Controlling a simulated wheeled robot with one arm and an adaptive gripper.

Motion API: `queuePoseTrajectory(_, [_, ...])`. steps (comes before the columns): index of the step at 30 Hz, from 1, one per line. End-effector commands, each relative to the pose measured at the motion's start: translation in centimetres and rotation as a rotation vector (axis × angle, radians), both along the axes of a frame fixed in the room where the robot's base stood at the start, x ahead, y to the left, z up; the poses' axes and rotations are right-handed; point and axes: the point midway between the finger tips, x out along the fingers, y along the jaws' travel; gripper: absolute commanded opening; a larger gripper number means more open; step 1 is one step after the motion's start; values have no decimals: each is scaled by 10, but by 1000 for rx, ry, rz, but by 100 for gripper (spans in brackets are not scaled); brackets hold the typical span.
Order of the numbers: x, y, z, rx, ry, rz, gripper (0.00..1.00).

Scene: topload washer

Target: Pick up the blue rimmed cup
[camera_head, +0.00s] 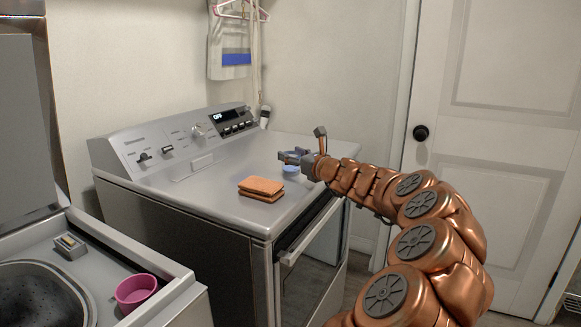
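A small blue-rimmed thing (291,169), likely the cup, is on the top of the grey dryer-like machine (225,200), near its right end. My gripper (288,156) is just above or at it, reaching in from the right, and hides part of it. The gripper is small in this view. I cannot tell whether its fingers are open or closed, or whether they touch the cup.
Orange-brown sponges or slabs (261,189) lie stacked near the machine's front edge. A control panel (190,138) rises along the back. A pink cup (136,291) stands on the open top-load washer (120,247) at lower left. A white door (510,150) is at right.

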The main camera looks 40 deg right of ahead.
Motion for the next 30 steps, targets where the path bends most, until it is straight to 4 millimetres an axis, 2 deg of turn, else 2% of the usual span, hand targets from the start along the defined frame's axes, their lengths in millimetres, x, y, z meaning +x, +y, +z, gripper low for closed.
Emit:
queuePoseTrajectory(1, [0, 0, 0, 0, 0, 0, 43])
queuePoseTrajectory(7, [0, 0, 0, 0, 0, 0, 23])
queuePoseTrajectory(17, [0, 0, 3, 0, 0, 1, 23])
queuePoseTrajectory(30, [2, 3, 43, 1, -1, 6, 23])
